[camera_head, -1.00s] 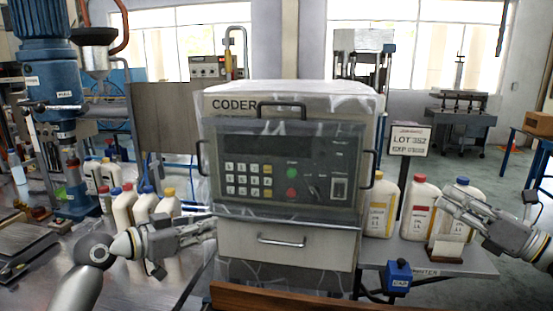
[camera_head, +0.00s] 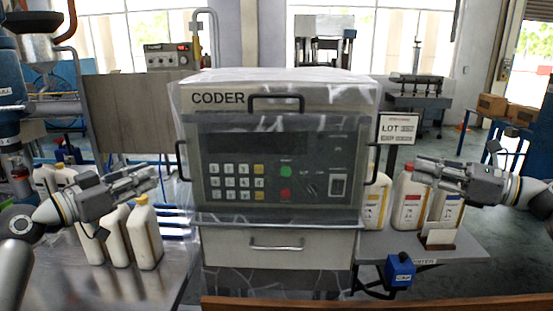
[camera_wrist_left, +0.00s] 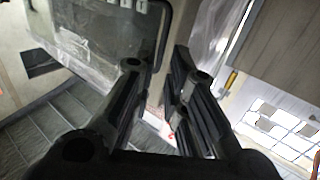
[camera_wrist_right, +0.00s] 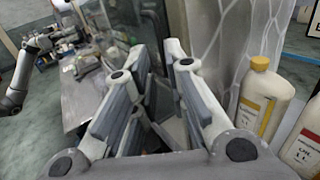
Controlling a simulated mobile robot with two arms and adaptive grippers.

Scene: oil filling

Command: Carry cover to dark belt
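A clear, wrinkled plastic cover (camera_head: 270,76) lies over the coder (camera_head: 228,165), the boxy machine in the middle of the head view. Dark handles show at the coder's front: top handle (camera_head: 276,97), left handle (camera_head: 182,161) and right handle (camera_head: 374,164). My left gripper (camera_head: 152,181) is open and empty, left of the left handle. In the left wrist view its fingers (camera_wrist_left: 160,88) are apart, with the panel and plastic beyond. My right gripper (camera_head: 416,172) is open and empty, right of the right handle. Its parted fingers show in the right wrist view (camera_wrist_right: 158,80). I cannot make out a dark belt.
Pale bottles (camera_head: 145,235) stand on the left metal table below my left gripper. More bottles (camera_head: 408,204) stand right of the coder, close to my right gripper. A lot sign (camera_head: 397,130) and a blue box (camera_head: 400,269) are on that side.

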